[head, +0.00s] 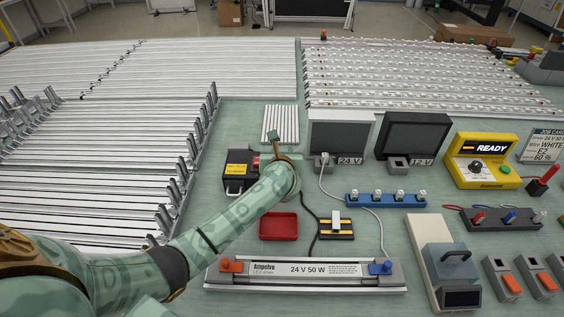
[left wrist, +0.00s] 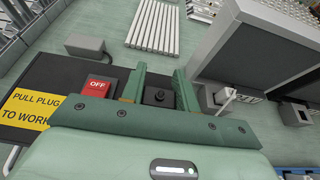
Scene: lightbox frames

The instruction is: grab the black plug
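The black plug (left wrist: 158,95) shows in the left wrist view as a dark block with a round knob, at the right part of a black box (left wrist: 58,72). In the head view my left gripper (head: 273,140) is over the box's right side, and the plug is hidden there. My right gripper is not in view.
A grey 24 V unit (head: 340,132) stands close on the right of my left gripper. A red tray (head: 278,226) and a black-and-yellow device (head: 336,228) lie in front. White strips (head: 281,124) lie behind. Long metal profiles (head: 90,165) fill the left side.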

